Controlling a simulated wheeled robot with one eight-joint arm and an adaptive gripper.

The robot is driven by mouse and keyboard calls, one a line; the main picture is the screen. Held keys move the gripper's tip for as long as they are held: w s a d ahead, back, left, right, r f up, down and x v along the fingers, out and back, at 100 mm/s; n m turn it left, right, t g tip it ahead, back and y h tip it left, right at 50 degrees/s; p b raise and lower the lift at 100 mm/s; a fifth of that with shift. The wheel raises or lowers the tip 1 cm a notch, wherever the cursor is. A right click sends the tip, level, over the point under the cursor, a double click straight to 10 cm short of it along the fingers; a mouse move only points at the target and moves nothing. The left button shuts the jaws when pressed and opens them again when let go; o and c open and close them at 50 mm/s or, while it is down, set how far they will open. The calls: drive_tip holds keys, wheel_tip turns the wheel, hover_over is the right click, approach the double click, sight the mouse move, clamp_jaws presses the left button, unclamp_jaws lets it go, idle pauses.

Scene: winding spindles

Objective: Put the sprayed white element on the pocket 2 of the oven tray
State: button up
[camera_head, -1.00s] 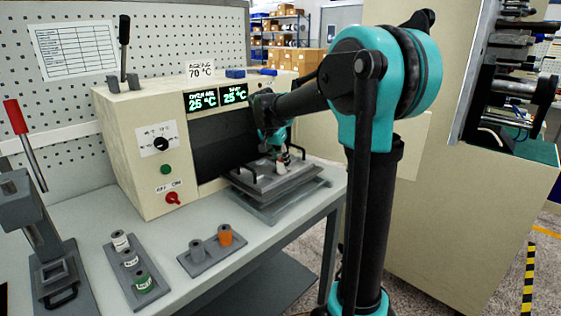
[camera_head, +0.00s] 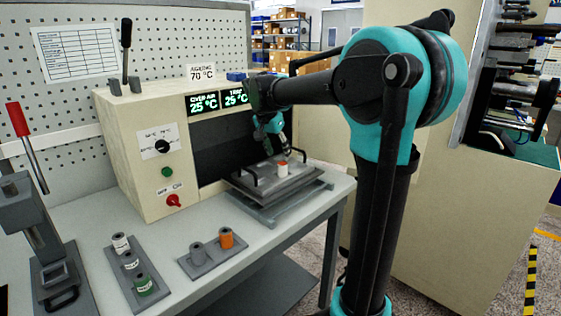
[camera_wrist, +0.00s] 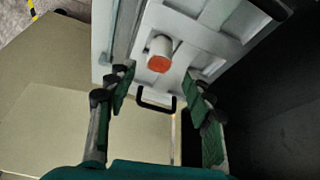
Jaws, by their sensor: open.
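The white element (camera_head: 283,169), a small cylinder with an orange-red end, stands upright on the grey oven tray (camera_head: 258,188) in front of the oven opening. In the wrist view the element (camera_wrist: 159,55) sits in a tray section, its orange-red end facing the camera. I cannot read which pocket number this is. My gripper (camera_head: 277,148) is above and beside the element, apart from it. In the wrist view my gripper (camera_wrist: 160,90) is open and empty, its two green fingers spread wide, with the element beyond the fingertips.
The oven (camera_head: 135,150) stands behind the tray, its display reading 25 °C. Black handles (camera_wrist: 156,103) stand on the tray's edges. A holder with several spools (camera_head: 132,262) and a holder with a grey and an orange spool (camera_head: 209,255) stand at the front. A red-handled press (camera_head: 30,215) is at left.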

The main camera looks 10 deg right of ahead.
drive_tip(key=v, duration=0.6)
idle(1.2)
